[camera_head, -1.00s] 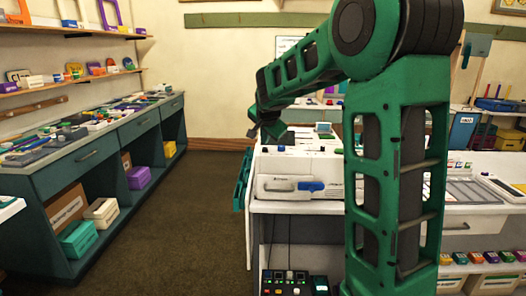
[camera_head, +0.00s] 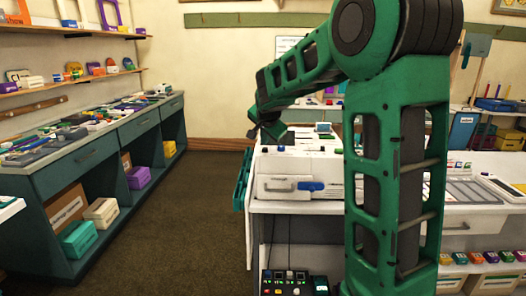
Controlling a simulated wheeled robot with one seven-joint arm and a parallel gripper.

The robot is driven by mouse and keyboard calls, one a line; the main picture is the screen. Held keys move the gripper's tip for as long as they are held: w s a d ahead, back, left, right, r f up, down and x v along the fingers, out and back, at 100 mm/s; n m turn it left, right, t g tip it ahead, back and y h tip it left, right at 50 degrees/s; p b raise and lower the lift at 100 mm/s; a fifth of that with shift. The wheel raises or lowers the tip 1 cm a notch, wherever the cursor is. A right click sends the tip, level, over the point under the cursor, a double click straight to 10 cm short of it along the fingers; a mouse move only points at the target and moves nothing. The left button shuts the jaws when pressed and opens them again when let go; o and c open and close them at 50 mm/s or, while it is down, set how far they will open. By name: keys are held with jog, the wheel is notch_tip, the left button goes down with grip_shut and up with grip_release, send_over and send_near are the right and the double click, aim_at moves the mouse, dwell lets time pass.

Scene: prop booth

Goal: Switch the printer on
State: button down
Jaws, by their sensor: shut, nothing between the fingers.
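A white printer (camera_head: 290,168) stands on the white counter near the middle of the view. Its front has a grey handle and a blue part (camera_head: 310,186), and small dark, blue and red parts sit on its top. My green arm reaches in from the right. My gripper (camera_head: 276,140) is at the arm's far end, just above the printer's back left top; it is small and partly hidden by its own links. It is shut and empty. I cannot tell whether it touches the printer. The arm hides the printer's right side.
A power strip or control box (camera_head: 286,283) with several coloured buttons sits low under the counter, cables hanging above it. A long teal workbench (camera_head: 85,155) runs along the left. The brown floor (camera_head: 190,220) between is clear. A teal rack (camera_head: 242,180) hangs at the counter's left side.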

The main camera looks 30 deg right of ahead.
aim_at(265, 153)
jog(key=shift+f, duration=0.65)
dwell(0.7)
dwell(0.3)
jog(key=shift+r, duration=0.8)
jog(key=shift+r, duration=0.15)
jog(key=shift+r, duration=2.4)
jog(key=s+a+f+n+g+y, duration=0.1)
jog(key=s+f, duration=0.4)
jog(key=s, duration=1)
jog(key=s+a+f+n+g+y, duration=0.2)
jog(key=s+a+f+n+g, duration=0.2)
jog(key=s, duration=1.1)
jog(key=s+a+f+n+g+y, duration=0.1)
jog(key=s+a+f+n+g, duration=0.1)
jog(key=s+f, duration=0.6)
jog(key=s+n+g, duration=0.1)
jog(key=s, duration=0.6)
jog(key=shift+s+a+y, duration=0.2)
jog(key=shift+s+y, duration=0.05)
jog(key=shift+y, duration=0.05)
